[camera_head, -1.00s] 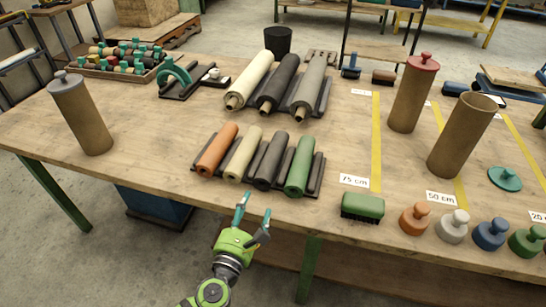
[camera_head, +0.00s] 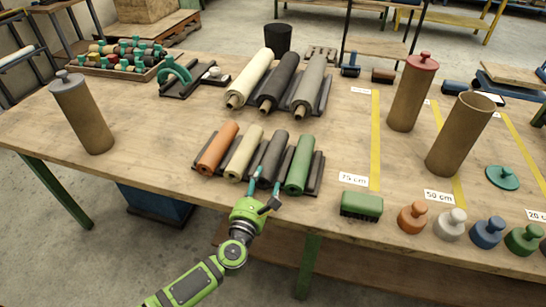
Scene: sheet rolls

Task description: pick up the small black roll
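The small black roll (camera_head: 274,158) lies in a rack among the short rolls, between a cream roll (camera_head: 244,152) and a green roll (camera_head: 299,163). My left gripper (camera_head: 266,178) reaches in from the front edge of the table. Its two teal fingers are apart, one on each side of the black roll's near end. They hide part of that end, and I cannot tell whether they touch it. My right gripper is not in view.
An orange roll (camera_head: 217,148) lies at the rack's left end. Longer rolls, one of them black (camera_head: 279,82), lie behind. A green brush (camera_head: 361,205) and several knobbed plugs line the front right. A capped brown tube (camera_head: 84,120) stands at left. Bare tabletop (camera_head: 150,130) lies between.

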